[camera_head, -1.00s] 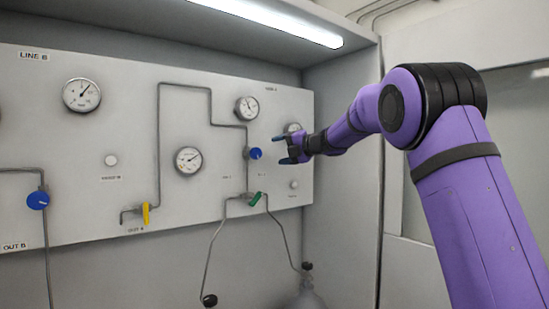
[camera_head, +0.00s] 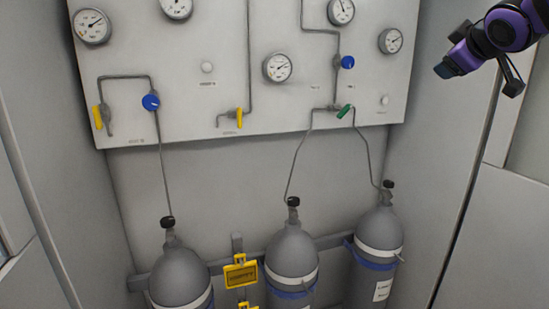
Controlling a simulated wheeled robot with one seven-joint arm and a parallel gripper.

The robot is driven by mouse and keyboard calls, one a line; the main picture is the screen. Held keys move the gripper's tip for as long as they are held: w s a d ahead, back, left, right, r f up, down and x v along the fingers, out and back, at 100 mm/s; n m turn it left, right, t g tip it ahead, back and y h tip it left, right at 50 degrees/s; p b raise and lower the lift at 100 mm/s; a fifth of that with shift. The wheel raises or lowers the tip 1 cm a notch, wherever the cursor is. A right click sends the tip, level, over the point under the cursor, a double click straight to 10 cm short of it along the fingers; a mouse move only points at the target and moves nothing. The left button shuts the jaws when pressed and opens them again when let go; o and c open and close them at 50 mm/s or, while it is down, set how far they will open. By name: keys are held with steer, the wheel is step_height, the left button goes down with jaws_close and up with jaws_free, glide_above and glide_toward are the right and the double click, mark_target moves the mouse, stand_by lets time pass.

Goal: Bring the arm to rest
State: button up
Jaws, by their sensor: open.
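My gripper (camera_head: 478,79) is at the upper right of the head view. Its two dark fingers are apart and nothing shows between them. It is in front of the right side wall, to the right of the gauge panel (camera_head: 180,103) and clear of the panel's blue knob (camera_head: 347,62). Only the purple and black end of my arm shows; the rest is outside the frame.
Three grey gas cylinders (camera_head: 180,272) stand in a rack below the panel, with thin tubes running up to it. A yellow tag (camera_head: 240,273) hangs on the rack rail. Yellow handles (camera_head: 239,118) and a green handle (camera_head: 344,111) stick out from the panel.

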steer(key=s+a+f+m+g, duration=0.2)
steer(key=s+f, duration=0.4)
steer(key=s, duration=0.3)
steer(key=s+a+f+m+g+y, duration=0.1)
steer(key=s+a+f+m+g, duration=0.2)
steer(key=s+f, duration=0.4)
steer(key=s+a+f+m+g+y, duration=0.1)
steer(key=s+f+g, duration=0.3)
steer(key=s, duration=0.9)
step_height(320, 180, down, 3)
steer(key=shift+a+f+m, duration=0.1)
steer(key=shift+a+m, duration=0.75)
steer(key=shift+m, duration=0.05)
steer(key=shift+w, duration=0.1)
